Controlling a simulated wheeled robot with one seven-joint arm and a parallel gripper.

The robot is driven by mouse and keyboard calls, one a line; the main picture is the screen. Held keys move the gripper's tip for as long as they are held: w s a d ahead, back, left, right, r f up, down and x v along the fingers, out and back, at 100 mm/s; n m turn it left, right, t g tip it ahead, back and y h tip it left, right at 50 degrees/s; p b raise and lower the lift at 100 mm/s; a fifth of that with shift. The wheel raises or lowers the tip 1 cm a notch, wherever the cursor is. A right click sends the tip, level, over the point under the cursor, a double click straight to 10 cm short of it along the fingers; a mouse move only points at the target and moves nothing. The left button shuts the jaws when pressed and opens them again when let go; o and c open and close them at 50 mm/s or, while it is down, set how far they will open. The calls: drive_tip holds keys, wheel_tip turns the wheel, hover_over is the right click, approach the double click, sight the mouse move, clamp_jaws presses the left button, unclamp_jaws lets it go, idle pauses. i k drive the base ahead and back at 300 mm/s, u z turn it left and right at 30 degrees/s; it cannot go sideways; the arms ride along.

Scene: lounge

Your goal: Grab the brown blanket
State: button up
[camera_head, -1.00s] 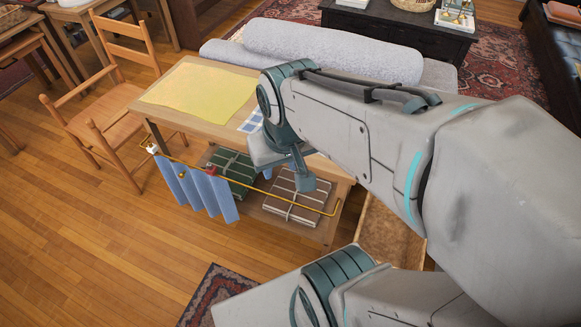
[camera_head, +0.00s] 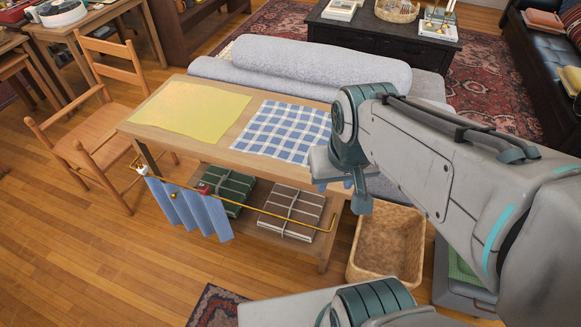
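A folded brownish-grey blanket (camera_head: 290,211), tied with pale cord, lies flat on the lower shelf (camera_head: 262,236) of the wooden table. It is the brownest of the folded bundles I see. A green tied bundle (camera_head: 229,192) lies to its left on the same shelf. My gripper (camera_head: 358,196) is at the table's right end, to the right of the blanket and apart from it in the picture. The gripper is seen from behind and partly hidden by my wrist, so its opening is unclear. I see nothing held in it.
A brass rail (camera_head: 240,211) with a hanging blue cloth (camera_head: 190,208) runs across the shelf's front. The tabletop (camera_head: 222,158) bears a yellow cloth (camera_head: 190,108) and a checked cloth (camera_head: 290,131). A wicker basket (camera_head: 414,250) stands right of the table. Floor (camera_head: 95,260) at front left is clear.

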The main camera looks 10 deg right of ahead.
sight(303, 206)
drive_tip(key=i, duration=0.4)
drive_tip(key=u, duration=0.05)
drive_tip(key=k, duration=0.5)
drive_tip(key=u, duration=2.4)
drive_tip(key=i, duration=2)
drive_tip(key=z, duration=3.5)
